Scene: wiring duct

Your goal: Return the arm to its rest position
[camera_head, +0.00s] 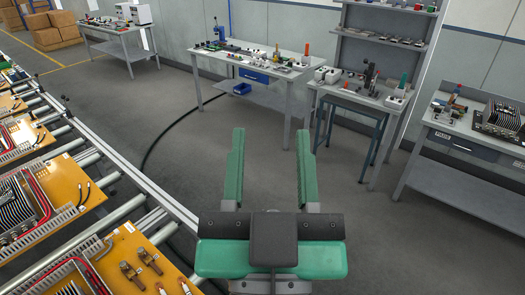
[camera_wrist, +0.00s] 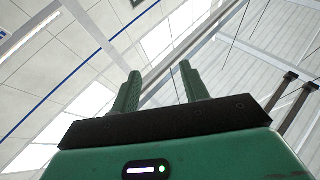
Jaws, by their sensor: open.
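My gripper (camera_head: 270,150) is open and empty in the lower middle of the head view, its two green ribbed fingers apart. It is raised over the grey floor, with nothing between the fingers. The wrist view shows the same gripper (camera_wrist: 159,82) against the ceiling and bright light panels, so the wrist camera faces upward. No object touches the fingers in either view.
A roller conveyor with orange boards (camera_head: 35,195) runs along the left. Workbenches with tools (camera_head: 262,75) stand at the back, and another bench (camera_head: 465,130) with parts is at the right. A dark cable curves across the floor. The middle floor (camera_head: 240,110) is clear.

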